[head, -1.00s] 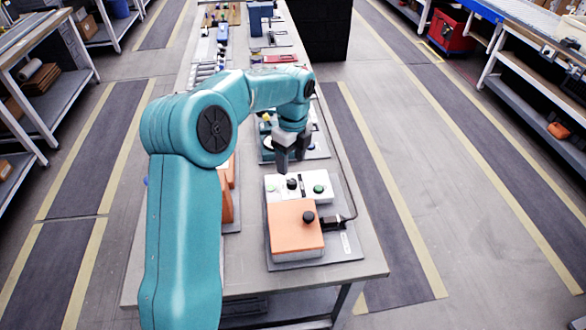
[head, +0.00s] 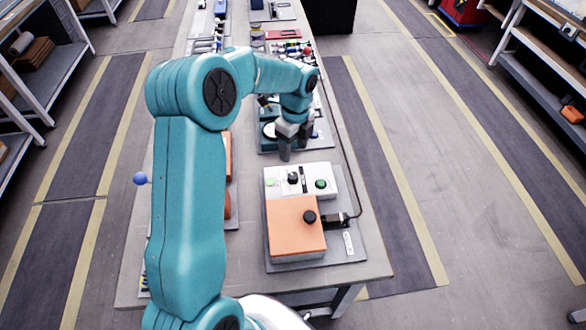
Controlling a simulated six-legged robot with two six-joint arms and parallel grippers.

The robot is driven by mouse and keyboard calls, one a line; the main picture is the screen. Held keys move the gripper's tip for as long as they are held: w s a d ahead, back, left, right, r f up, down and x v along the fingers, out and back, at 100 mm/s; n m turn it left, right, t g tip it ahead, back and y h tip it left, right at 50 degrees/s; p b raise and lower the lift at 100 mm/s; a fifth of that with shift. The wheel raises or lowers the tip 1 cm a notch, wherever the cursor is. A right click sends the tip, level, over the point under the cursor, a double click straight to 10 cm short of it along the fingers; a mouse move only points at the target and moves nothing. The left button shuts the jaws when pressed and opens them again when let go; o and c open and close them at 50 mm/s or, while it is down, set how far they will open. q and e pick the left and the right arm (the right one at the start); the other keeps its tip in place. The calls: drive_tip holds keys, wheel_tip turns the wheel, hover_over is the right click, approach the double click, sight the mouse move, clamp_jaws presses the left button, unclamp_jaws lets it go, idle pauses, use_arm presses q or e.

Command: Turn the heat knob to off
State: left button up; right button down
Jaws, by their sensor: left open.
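A white control box (head: 306,194) sits on a grey plate near the front of the table. I cannot read any label that tells which one is the heat knob. My left gripper (head: 295,151) is open and empty, pointing down just behind the white box in the picture. It appears apart from all the knobs. My right gripper is out of view.
A black connector and cable (head: 336,221) come off the orange box's right side. Green equipment (head: 268,132) stands behind my gripper. Orange parts (head: 228,160) lie left of the boxes, partly hidden by my arm. The table's front right corner (head: 375,272) is clear.

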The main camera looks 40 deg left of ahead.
sight(292, 175)
use_arm(q)
drive_tip(key=f, duration=0.3)
drive_tip(key=f+p, duration=0.1)
drive_tip(key=f, duration=0.7)
drive_tip(key=shift+s+p, duration=0.3)
drive_tip(key=shift+p, duration=0.05)
drive_tip(key=shift+w, duration=0.1)
drive_tip(key=c, duration=1.1)
drive_tip(key=shift+o, duration=0.3)
